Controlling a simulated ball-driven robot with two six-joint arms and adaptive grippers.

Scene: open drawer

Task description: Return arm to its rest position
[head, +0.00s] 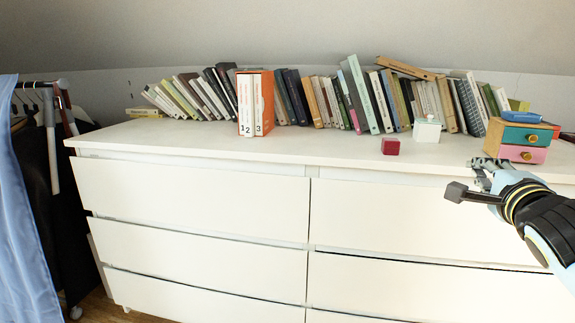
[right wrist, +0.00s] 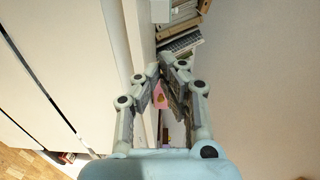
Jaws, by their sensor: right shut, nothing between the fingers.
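My right arm comes in from the right edge of the head view. Its gripper (head: 477,171) is in front of the right part of the white dresser (head: 240,153), near the top's front edge. In the right wrist view the gripper (right wrist: 161,66) has its fingertips close together with nothing held between them. The dresser's upper right drawer (head: 400,217) looks shut or nearly so; its right end is partly hidden by my arm. My left gripper is not in view.
A small box with teal and pink drawers (head: 517,141) stands just behind my right gripper. A red cube (head: 390,147) and a white box (head: 427,131) are on the dresser. Books line the back. Blue cloth (head: 25,230) hangs at left. The dresser top's left front is clear.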

